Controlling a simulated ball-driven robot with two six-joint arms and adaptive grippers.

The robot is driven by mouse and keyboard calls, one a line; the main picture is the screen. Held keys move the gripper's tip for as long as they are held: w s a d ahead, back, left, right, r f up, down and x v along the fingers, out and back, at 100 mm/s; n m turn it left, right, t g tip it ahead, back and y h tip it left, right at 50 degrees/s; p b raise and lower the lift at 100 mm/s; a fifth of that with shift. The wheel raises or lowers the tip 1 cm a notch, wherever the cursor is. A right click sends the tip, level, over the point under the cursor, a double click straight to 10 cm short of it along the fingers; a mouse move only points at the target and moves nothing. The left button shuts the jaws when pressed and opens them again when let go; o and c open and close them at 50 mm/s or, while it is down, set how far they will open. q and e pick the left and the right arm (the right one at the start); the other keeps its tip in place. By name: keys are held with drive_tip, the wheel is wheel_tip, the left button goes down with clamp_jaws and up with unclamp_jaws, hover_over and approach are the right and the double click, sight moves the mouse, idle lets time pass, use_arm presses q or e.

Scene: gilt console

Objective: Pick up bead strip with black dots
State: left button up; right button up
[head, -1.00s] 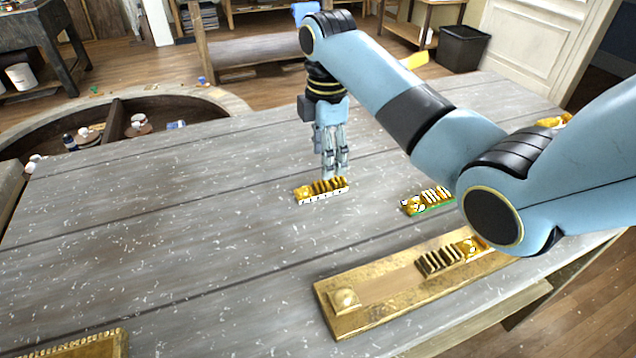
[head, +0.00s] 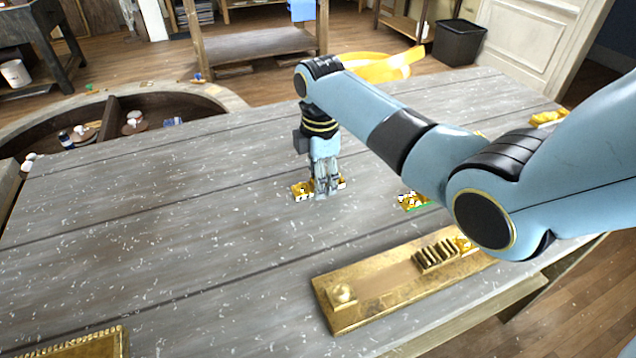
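The bead strip with black dots (head: 301,191), gold with a white dotted side, lies on the grey plank table. My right gripper (head: 324,194) points straight down at its middle, with the fingertips at strip height. The fingers cover the middle of the strip, and its two ends show on either side. I cannot tell whether the fingers are closed on it. The strip appears to rest on the table. My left gripper is not in view.
Another gold strip with a green edge (head: 415,204) lies to the right, partly behind my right arm. A long gilt base (head: 365,312) with a ribbed piece and a knob lies nearer. A gilt piece (head: 85,344) sits at lower left.

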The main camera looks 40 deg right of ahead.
clamp_jaws()
